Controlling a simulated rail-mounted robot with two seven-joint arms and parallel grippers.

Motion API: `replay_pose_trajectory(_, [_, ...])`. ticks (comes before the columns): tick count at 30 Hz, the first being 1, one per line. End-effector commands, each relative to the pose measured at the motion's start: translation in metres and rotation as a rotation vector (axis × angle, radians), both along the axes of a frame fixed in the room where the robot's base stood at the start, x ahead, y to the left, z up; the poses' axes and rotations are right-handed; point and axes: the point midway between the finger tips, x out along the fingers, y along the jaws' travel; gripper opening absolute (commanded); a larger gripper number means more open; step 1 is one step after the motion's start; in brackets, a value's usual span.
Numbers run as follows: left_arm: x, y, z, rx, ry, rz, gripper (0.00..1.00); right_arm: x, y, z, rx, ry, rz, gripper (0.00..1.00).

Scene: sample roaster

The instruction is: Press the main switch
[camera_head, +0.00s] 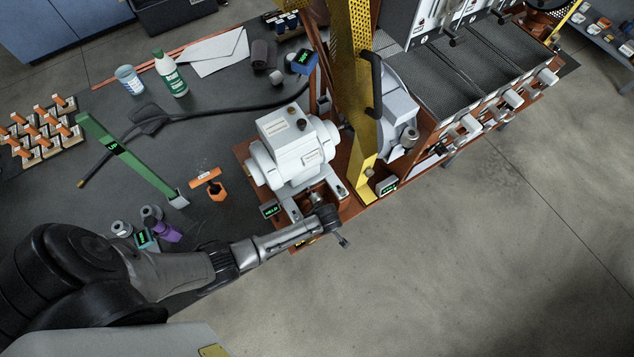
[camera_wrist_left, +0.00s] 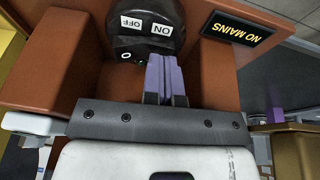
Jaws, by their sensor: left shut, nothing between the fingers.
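The main switch (camera_wrist_left: 150,47) shows in the left wrist view as a dark round unit with white ON and OFF labels, set in a reddish-brown housing. A sign reading NO MAINS (camera_wrist_left: 240,30) sits to its right. My left gripper (camera_wrist_left: 164,62) is shut and empty. Its lavender fingers point at the lower edge of the switch, just right of a small round white mark. I cannot tell whether they touch it. In the head view my left gripper (camera_head: 338,232) is at the front edge of the brown machine base. The switch cannot be made out there.
A grey-white motor housing (camera_head: 292,145) stands on the base just behind my left arm. A yellow perforated upright (camera_head: 352,70) rises to its right. The dark bench (camera_head: 75,178) on the left holds bottles, tools and a rack of orange-handled items. Open floor lies at the front right.

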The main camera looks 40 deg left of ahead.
Motion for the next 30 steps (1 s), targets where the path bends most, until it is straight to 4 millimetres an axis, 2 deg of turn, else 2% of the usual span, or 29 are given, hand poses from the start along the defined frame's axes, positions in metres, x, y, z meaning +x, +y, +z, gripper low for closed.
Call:
replay_pose_trajectory(5, [-0.001, 0.001, -0.001, 0.004, 0.008, 0.002, 0.0, -0.002, 0.001, -0.001, 0.002, 0.005, -0.001, 0.0])
replay_pose_trajectory(16, [0.012, -0.002, 0.005, 0.003, 0.005, 0.002, 0.0, -0.003, 0.002, 0.0, 0.008, 0.007, -0.006, 0.0])
replay_pose_trajectory(26, [0.013, -0.003, 0.005, 0.002, 0.005, 0.002, 0.0, -0.002, 0.002, 0.001, 0.008, 0.006, -0.006, 0.0])
replay_pose_trajectory(30, [0.012, -0.003, 0.011, 0.001, 0.006, 0.002, 0.0, -0.003, 0.002, 0.007, 0.008, 0.007, -0.005, 0.0])
